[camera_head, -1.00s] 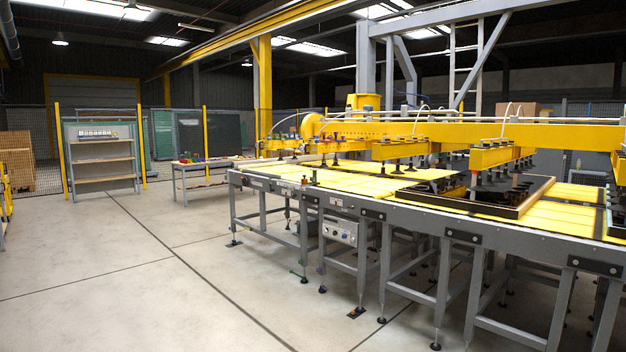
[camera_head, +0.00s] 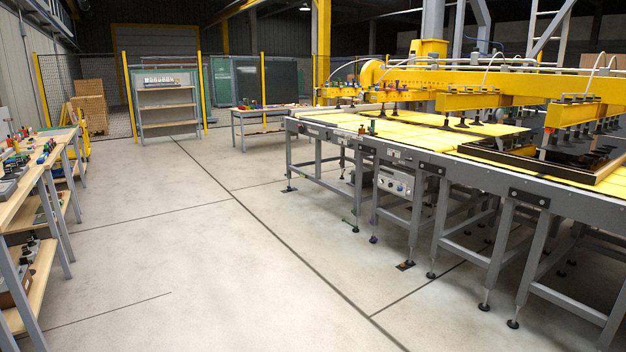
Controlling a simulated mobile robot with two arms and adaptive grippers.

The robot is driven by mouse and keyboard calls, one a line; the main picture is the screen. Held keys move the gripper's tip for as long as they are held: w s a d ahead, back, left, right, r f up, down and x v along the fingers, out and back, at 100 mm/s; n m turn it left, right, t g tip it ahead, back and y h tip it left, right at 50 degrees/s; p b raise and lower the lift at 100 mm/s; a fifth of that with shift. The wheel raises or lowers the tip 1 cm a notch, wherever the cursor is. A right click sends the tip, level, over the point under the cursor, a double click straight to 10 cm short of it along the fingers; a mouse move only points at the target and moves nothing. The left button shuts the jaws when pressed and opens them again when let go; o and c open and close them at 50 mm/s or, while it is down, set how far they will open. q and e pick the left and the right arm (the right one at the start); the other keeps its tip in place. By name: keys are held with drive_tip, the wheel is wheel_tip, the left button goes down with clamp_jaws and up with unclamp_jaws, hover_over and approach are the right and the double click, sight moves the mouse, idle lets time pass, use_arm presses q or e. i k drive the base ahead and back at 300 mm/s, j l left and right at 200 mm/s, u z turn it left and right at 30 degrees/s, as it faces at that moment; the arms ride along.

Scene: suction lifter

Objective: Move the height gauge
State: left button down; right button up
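I cannot make out a height gauge for certain at this distance. Small coloured items stand on the workbench (camera_head: 262,112) at the back, too small to name. More small items, red, green, blue and grey, lie on the wooden bench (camera_head: 22,205) at the left edge, which is cut off by the picture. Small green and dark items (camera_head: 372,127) stand on the near edge of the yellow-topped conveyor table (camera_head: 420,139). Neither of my grippers shows in the head view.
The conveyor table with the yellow suction lifter (camera_head: 480,75) fills the right side. A shelf rack (camera_head: 166,103) stands at the back left before a mesh fence. Wooden crates (camera_head: 89,102) are further left. The concrete floor (camera_head: 190,240) between bench and conveyor is clear.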

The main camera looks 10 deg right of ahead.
sight(370, 129)
drive_tip(key=i+l+z, duration=0.4)
drive_tip(key=i, duration=0.55)
drive_tip(key=i+z, duration=0.4)
drive_tip(key=i, duration=4.1)
